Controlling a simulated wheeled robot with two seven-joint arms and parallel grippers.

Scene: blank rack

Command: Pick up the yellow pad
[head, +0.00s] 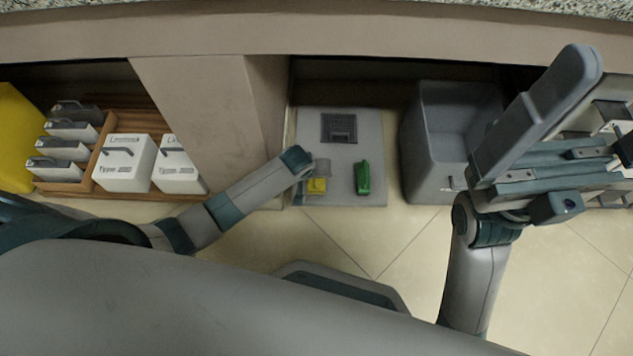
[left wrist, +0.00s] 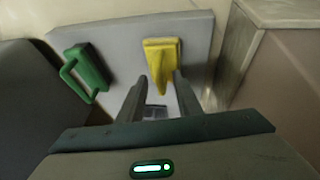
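The yellow pad (head: 317,187) has a handle-like block on top and sits on a grey board (head: 340,180) on the floor. It also shows in the left wrist view (left wrist: 161,62). My left gripper (head: 318,170) is over the board, close to the pad. In the left wrist view its two fingers (left wrist: 158,92) are apart and point at the pad, with nothing visibly held. Whether they touch the pad is unclear. My right arm is raised at the right of the head view, close to the camera; its fingertips cannot be made out.
A green pad with a handle (head: 362,178) stands on the board, and also shows in the left wrist view (left wrist: 85,70). A dark grille (head: 339,128) lies behind. A grey bin (head: 425,150) is at right. A wooden rack (head: 112,118) with white boxes is left, past a beige panel (head: 200,110).

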